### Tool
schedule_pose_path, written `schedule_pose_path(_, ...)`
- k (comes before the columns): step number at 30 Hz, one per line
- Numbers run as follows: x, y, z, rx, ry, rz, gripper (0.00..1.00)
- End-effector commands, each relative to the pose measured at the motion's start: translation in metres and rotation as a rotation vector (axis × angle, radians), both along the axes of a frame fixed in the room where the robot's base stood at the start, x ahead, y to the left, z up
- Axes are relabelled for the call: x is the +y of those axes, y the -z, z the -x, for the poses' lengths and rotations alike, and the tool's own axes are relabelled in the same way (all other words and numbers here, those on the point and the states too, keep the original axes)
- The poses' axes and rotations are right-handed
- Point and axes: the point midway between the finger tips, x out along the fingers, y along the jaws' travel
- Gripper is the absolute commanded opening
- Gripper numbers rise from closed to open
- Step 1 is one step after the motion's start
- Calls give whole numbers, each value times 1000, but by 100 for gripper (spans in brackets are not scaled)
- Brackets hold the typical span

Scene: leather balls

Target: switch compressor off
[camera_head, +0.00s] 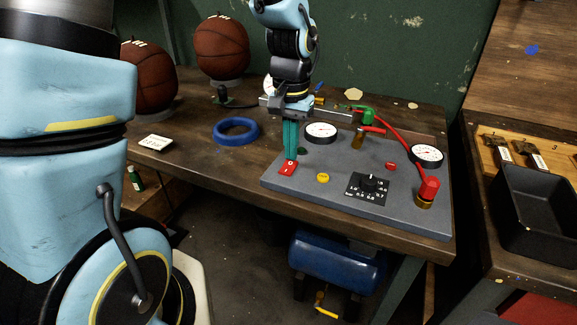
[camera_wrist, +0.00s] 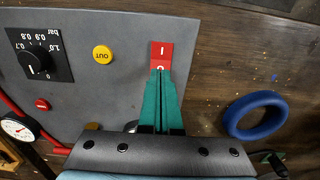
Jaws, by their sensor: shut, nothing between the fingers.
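The red rocker switch (camera_head: 288,168) sits at the left front of the grey control panel (camera_head: 330,195). In the wrist view the switch (camera_wrist: 161,51) shows an "I" mark at its far end and part of an "O" mark at the fingertips. My gripper (camera_head: 290,158) points down with its green fingers together and empty. Its fingertips are at the switch's "O" end, and they cover part of it in the wrist view (camera_wrist: 160,72). I cannot tell if they touch it. The blue compressor tank (camera_head: 335,262) stands under the table.
A pressure dial (camera_head: 370,184), a yellow button (camera_head: 323,178), gauges (camera_head: 321,131) and a red hose (camera_head: 398,133) are on the panel. A blue ring (camera_head: 236,131) lies left of it. Basketballs (camera_head: 222,48) stand behind. A black bin (camera_head: 535,210) is at the right.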

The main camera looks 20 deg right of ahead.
Motion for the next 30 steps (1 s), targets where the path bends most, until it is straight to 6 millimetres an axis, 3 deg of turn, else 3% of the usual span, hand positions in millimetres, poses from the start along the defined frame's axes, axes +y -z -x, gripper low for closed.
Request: schedule_pose_path(30, 0, 9, 0, 1, 0, -1, 0)
